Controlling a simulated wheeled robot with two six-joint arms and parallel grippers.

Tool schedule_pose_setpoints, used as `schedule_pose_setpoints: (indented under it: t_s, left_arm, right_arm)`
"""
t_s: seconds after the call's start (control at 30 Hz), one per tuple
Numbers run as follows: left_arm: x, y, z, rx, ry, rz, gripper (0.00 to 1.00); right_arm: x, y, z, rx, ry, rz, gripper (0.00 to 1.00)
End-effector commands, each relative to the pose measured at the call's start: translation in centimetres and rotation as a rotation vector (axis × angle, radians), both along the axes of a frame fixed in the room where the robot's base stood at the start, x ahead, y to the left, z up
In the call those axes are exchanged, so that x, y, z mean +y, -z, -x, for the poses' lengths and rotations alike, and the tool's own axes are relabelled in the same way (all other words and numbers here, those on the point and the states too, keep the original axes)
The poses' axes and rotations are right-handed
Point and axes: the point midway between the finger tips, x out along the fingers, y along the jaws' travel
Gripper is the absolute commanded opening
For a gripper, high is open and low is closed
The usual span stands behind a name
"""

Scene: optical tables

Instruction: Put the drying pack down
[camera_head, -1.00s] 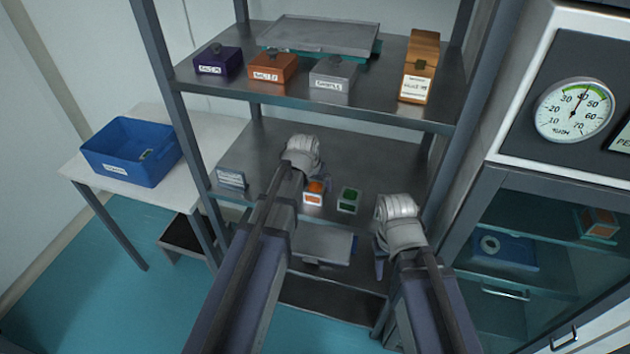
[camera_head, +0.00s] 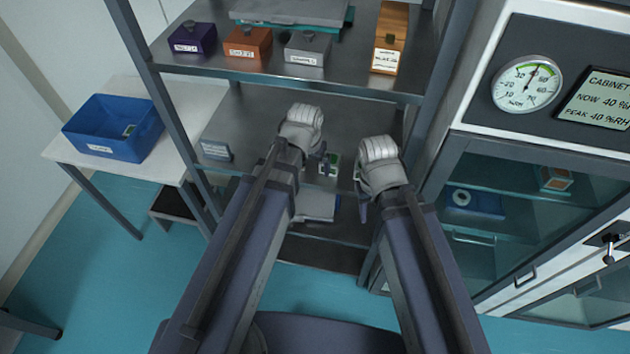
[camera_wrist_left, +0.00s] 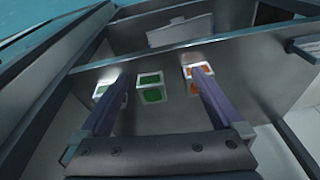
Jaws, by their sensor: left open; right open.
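Small white packs stand on the middle shelf. A green-faced pack (camera_head: 330,163) shows between my grippers in the head view. The left wrist view shows this middle green pack (camera_wrist_left: 150,88), another green pack (camera_wrist_left: 101,91) partly behind the left finger, and an orange pack (camera_wrist_left: 198,72) partly behind the right finger. My left gripper (camera_head: 322,160) is open, its fingers (camera_wrist_left: 157,76) spread on either side of the middle green pack; contact cannot be told. My right gripper (camera_head: 362,192) is open beside the packs, holding nothing visible. Which one is the drying pack cannot be told.
The upper shelf (camera_head: 345,80) holds labelled boxes and a tray. A blue bin (camera_head: 105,145) stands on the white side table (camera_head: 160,165) at left. A humidity cabinet (camera_head: 470,150) with a gauge (camera_head: 527,83) is at right. Shelf posts (camera_head: 150,75) flank the arms.

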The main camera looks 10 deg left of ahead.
Motion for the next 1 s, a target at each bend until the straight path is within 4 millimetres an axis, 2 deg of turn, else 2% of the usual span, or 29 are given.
schedule_pose_setpoints:
  t_s: [0.03, 0.1, 0.2, 0.3, 0.4, 0.7, 1.0]
  left_arm:
    - [-1.9, 0.2, 3.0, 0.049, 0.044, -0.022, 1.0]
    - [-3.5, 0.3, 6.0, 0.115, 0.085, -0.052, 1.0]
    - [-4.9, 0.4, 9.3, 0.184, 0.128, -0.092, 1.0]
    - [-5.6, 0.4, 11.2, 0.226, 0.152, -0.12, 1.0]
    - [-5.8, 0.3, 11.9, 0.242, 0.159, -0.13, 1.0]
    - [-5.8, 0.6, 11.8, 0.242, 0.158, -0.129, 1.0]
    - [-5.8, 5.0, 11.8, 0.241, 0.157, -0.129, 1.0]
  right_arm:
    - [0.0, 0.0, 0.0, 0.0, 0.0, 0.0, 0.44]
    - [0.0, 0.0, 0.0, 0.0, 0.0, 0.0, 0.44]
    - [0.0, 0.0, 0.0, 0.0, 0.0, 0.0, 0.44]
    - [0.0, 0.0, 0.0, 0.0, 0.0, 0.0, 0.44]
    - [0.0, 0.0, 0.0, 0.0, 0.0, 0.0, 0.44]
    - [0.0, 0.3, 0.0, 0.0, 0.0, 0.0, 0.44]
    - [0.0, 4.6, 0.0, 0.0, 0.001, 0.0, 0.44]
